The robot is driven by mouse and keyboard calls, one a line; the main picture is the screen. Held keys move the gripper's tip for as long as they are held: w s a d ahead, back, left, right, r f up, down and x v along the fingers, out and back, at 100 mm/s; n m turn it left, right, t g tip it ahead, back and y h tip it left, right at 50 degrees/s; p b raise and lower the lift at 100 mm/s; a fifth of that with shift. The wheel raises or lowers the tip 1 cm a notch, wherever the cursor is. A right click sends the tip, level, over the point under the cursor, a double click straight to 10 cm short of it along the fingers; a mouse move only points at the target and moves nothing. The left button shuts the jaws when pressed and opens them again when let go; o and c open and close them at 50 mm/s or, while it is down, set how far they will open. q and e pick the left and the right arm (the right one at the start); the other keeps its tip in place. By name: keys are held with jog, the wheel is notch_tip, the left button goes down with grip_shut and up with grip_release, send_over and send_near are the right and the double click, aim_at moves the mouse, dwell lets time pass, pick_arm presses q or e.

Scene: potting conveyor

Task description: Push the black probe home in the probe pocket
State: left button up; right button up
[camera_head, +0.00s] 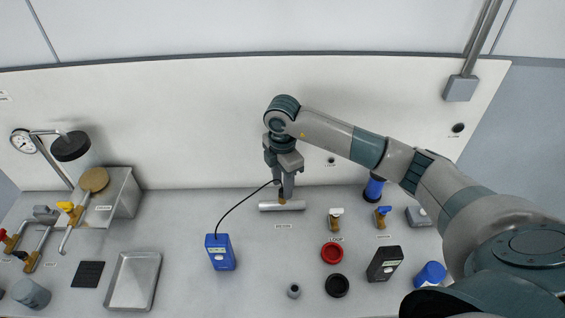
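My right gripper (284,193) points down over a short silver pipe piece (297,206) at the back middle of the bench. Its fingers appear closed around the black probe, which is almost wholly hidden between them. A black cable (243,201) runs from the blue meter (220,252) up to the fingers. A small brass fitting (282,201), seemingly the probe pocket, shows on top of the pipe just under the fingertips. How deep the probe sits in it cannot be told. My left gripper is not in view.
Right of the pipe stand a white-handled valve (335,218), a blue-handled valve (382,217), a red ring (332,253), a black ring (337,286) and a dark meter (384,263). A metal tray (133,280) lies left. The bench between tray and blue meter is clear.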

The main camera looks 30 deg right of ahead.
jog(key=shift+r, duration=0.7)
notch_tip(320, 180, up, 16)
jog(key=b, duration=0.3)
jog(key=shift+f, duration=0.15)
dwell(0.5)
